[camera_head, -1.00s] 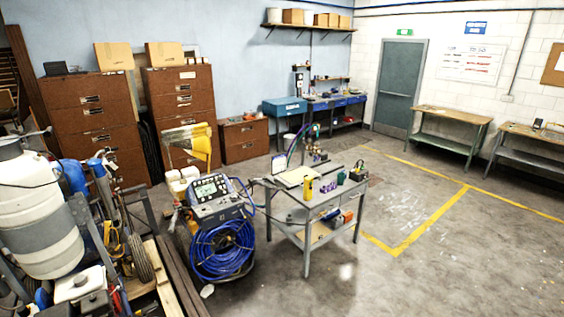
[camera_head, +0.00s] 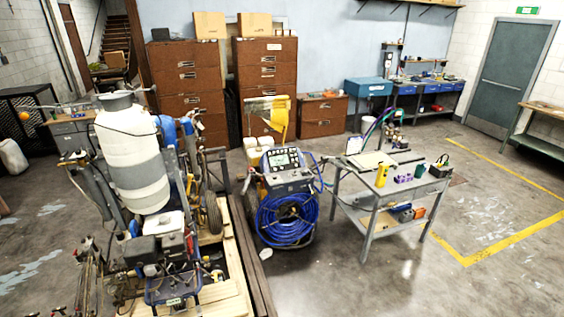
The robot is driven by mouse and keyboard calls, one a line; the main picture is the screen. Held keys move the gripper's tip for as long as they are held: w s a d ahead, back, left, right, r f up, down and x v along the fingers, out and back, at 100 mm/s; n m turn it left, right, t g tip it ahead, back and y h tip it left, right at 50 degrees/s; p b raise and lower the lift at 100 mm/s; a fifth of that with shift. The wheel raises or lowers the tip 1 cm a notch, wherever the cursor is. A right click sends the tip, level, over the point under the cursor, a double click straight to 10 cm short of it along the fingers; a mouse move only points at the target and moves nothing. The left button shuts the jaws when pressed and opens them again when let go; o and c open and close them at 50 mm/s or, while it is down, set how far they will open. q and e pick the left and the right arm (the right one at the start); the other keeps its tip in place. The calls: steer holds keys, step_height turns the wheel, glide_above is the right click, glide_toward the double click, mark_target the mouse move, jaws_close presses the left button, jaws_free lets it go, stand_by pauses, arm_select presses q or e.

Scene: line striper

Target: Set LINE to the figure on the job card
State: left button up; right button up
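The line striper (camera_head: 138,165), with a white tank and a small engine, stands on a wooden pallet at the left. A machine with a grey control panel (camera_head: 284,160) and a coil of blue hose (camera_head: 286,218) stands in the middle. Its panel shows a display and several controls, too small to read. I cannot tell which control is LINE. A pale flat sheet or board (camera_head: 372,159) lies on the small grey table to the right; I cannot tell if it is the job card. Neither of my grippers is in view.
The grey table (camera_head: 362,182) holds a yellow can (camera_head: 381,175) and small purple and green items. Brown cabinets (camera_head: 188,85) and a blue workbench (camera_head: 430,98) line the back wall. Open floor (camera_head: 340,285) lies in front of the table.

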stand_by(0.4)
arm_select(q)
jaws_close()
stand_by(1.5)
